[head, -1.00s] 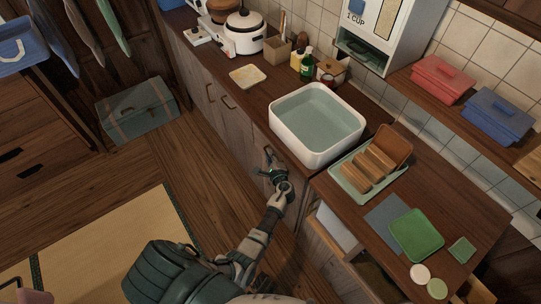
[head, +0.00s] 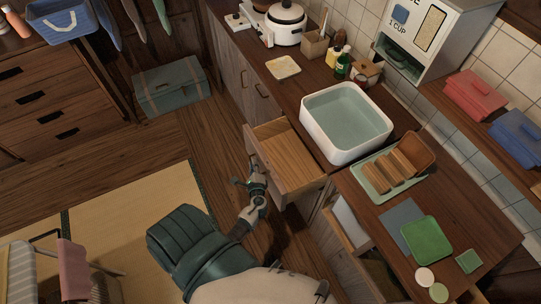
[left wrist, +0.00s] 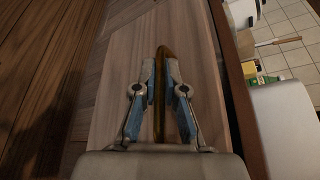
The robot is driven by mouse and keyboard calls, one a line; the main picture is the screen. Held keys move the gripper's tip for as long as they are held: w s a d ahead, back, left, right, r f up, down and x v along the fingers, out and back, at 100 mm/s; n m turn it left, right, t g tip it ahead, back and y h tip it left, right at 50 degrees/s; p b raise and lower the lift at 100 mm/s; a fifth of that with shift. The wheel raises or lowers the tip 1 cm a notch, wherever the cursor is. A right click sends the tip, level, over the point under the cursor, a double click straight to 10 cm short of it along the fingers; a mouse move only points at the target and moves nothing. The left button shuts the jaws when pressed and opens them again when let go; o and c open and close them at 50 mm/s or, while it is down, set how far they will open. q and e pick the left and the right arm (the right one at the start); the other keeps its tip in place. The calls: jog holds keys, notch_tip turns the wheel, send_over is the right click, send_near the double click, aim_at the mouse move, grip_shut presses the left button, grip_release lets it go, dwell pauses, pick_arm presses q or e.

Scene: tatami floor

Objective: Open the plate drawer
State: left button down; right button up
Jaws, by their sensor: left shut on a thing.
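The drawer (head: 290,152) under the counter, below the white sink, stands pulled out, and its bare wooden inside shows with no plates visible in it. My left gripper (head: 252,183) is at the drawer's front, shut on its handle. In the left wrist view, the fingers of my left gripper (left wrist: 162,75) close on the brass-coloured handle (left wrist: 160,115) against the pale wooden drawer front (left wrist: 110,95). The handle is mostly hidden by the gripper in the head view. My right gripper is not in view.
The white sink (head: 345,150) sits just above the drawer. A dish rack (head: 370,185) and a green tray (head: 427,238) lie on the right counter.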

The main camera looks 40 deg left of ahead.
pick_arm(q)
jog(key=s+a, duration=0.2)
jog(key=s, duration=0.3)
jog(key=shift+s+a, duration=0.25)
jog(key=shift+s, duration=0.05)
jog(key=shift+r, duration=0.1)
jog(key=c, duration=1.5)
grip_release()
jog(key=v, duration=1.2)
jog(key=shift+w, duration=0.1)
